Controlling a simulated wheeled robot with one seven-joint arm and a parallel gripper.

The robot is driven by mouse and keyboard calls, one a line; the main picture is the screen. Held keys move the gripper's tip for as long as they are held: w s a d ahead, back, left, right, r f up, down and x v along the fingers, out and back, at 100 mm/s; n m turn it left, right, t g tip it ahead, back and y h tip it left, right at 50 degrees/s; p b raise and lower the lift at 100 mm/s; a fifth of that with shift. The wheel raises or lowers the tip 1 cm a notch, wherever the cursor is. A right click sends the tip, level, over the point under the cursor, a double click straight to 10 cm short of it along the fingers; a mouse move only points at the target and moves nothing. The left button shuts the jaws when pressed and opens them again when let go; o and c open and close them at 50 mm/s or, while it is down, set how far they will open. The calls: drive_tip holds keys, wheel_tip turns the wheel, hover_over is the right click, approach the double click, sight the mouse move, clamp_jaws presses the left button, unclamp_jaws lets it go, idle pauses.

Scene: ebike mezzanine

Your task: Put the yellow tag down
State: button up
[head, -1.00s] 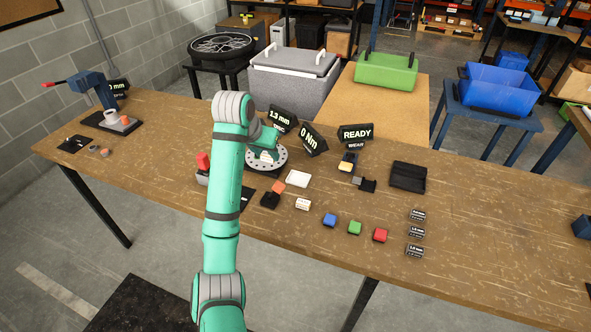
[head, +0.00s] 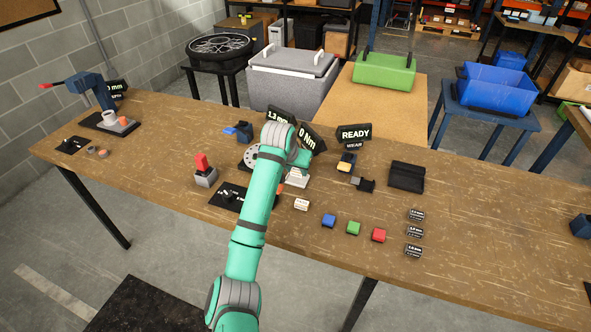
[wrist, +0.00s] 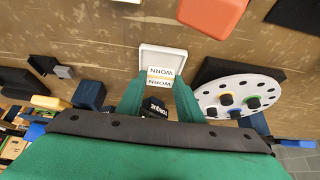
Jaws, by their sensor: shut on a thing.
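My gripper (wrist: 159,94) shows in the wrist view, its two green fingers shut on a small tag (wrist: 161,77) with a white face, a yellowish band and the word WORN. The tag is in front of the fingertips, over or at the near edge of a shallow white tray (wrist: 162,52). I cannot tell whether it touches the tray. In the head view the white tray (head: 297,182) is partly covered by my arm's end, and the tag is not clear there.
A round white disc (wrist: 240,88) with several coloured plugs is right of the gripper in the wrist view. An orange block (wrist: 213,14) lies beyond the tray. In the head view, blue (head: 329,220), green (head: 353,228) and red (head: 379,235) blocks lie on the wooden table (head: 480,235).

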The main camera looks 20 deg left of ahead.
drive_tip(key=shift+s+a+f, duration=0.1)
drive_tip(key=shift+a+f, duration=0.05)
drive_tip(key=shift+a, duration=0.05)
drive_tip(key=shift+d+f, duration=0.15)
drive_tip(key=shift+d, duration=0.3)
drive_tip(key=shift+a+f, duration=0.15)
drive_tip(key=shift+f, duration=0.05)
drive_tip(key=shift+a+f, duration=0.1)
drive_tip(key=shift+f, duration=0.1)
drive_tip(key=o, duration=1)
drive_tip(key=shift+o, duration=0.5)
drive_tip(key=shift+a, duration=0.1)
